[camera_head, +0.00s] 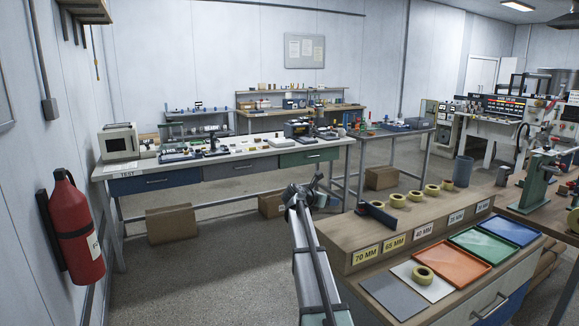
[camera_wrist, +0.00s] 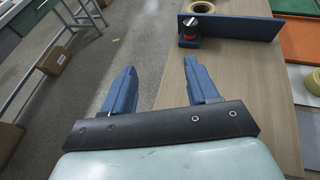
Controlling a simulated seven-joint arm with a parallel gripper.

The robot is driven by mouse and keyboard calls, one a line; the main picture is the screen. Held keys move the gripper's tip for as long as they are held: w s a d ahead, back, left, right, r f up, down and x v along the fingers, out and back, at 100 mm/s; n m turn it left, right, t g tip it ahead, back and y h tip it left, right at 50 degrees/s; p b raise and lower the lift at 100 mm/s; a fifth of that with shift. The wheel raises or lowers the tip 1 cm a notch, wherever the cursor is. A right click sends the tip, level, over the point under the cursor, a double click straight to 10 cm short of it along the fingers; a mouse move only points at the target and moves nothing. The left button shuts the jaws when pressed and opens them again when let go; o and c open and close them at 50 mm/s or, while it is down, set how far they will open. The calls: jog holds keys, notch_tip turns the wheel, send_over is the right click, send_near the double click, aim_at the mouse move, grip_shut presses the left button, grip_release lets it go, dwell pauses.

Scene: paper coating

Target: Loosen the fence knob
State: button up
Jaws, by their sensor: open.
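The fence is an upright dark blue plate (camera_head: 377,216) on the wooden bench, by the row of tape rolls. In the wrist view the blue fence plate (camera_wrist: 245,28) stands across the top right. The fence knob (camera_wrist: 188,27), black and red with a pale top, sits on a dark base at the plate's left end. It is too small to make out in the head view. My gripper (camera_wrist: 160,75) is open and empty, its blue fingers apart over the bench edge. The knob lies ahead of the right finger, apart from it. In the head view my gripper (camera_head: 317,185) is left of the fence.
The wooden bench (camera_head: 345,238) carries several yellow tape rolls (camera_head: 398,200) above size labels. Orange (camera_head: 452,264), green (camera_head: 483,244) and blue trays lie in front, beside a tape roll (camera_head: 423,275) on a white sheet. A cardboard box (camera_wrist: 54,60) stands on the floor left.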

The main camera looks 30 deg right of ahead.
send_near(359, 204)
jog(key=shift+m, duration=0.4)
jog(key=x, duration=0.9)
jog(key=shift+d+f, duration=0.1)
jog(key=shift+d, duration=0.2)
jog(key=shift+w+a+m+g, duration=0.1)
jog(key=shift+w+m+g, duration=0.1)
jog(key=shift+m+g, duration=0.5)
jog(key=shift+s+a+g, duration=0.15)
jog(key=shift+a+g, duration=0.15)
jog(key=shift+a, duration=0.05)
jog(key=v, duration=1.3)
jog(key=w+a+r+n+t+y, duration=0.3)
jog(key=w+a+r+n+t, duration=0.2)
jog(key=w+n+t, duration=0.3)
jog(key=w+a+r+n+t+y, duration=0.3)
jog(key=w+a+r+n+t, duration=0.3)
jog(key=n, duration=0.6)
jog(key=shift+w+a+n+t+y, duration=0.3)
jog(key=shift+w+a+t, duration=0.05)
jog(key=shift+w+t, duration=1.05)
jog(key=shift+n, duration=0.3)
